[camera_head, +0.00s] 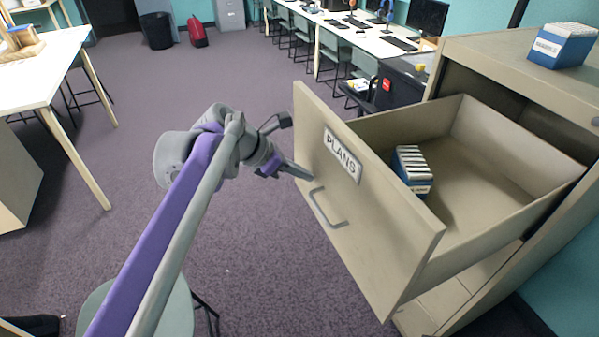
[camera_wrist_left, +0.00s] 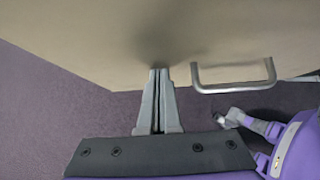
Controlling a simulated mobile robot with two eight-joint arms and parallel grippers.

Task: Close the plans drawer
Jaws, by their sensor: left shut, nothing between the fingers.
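The plans drawer (camera_head: 380,245) is pulled far out of a beige cabinet (camera_head: 490,48) on the right of the head view. Its front carries a PLANS label (camera_head: 342,156) and a metal handle (camera_head: 328,208), which also shows in the left wrist view (camera_wrist_left: 233,88). A blue box with white cards (camera_head: 413,172) is inside the drawer. My left gripper (camera_head: 308,175) is shut and empty.
A blue box (camera_head: 562,44) stands on the cabinet top. A green chair (camera_head: 140,305) is at the bottom left, near my left arm. A white table (camera_head: 40,70) is at the left. Desks with monitors (camera_head: 345,38) line the back. The purple floor between is clear.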

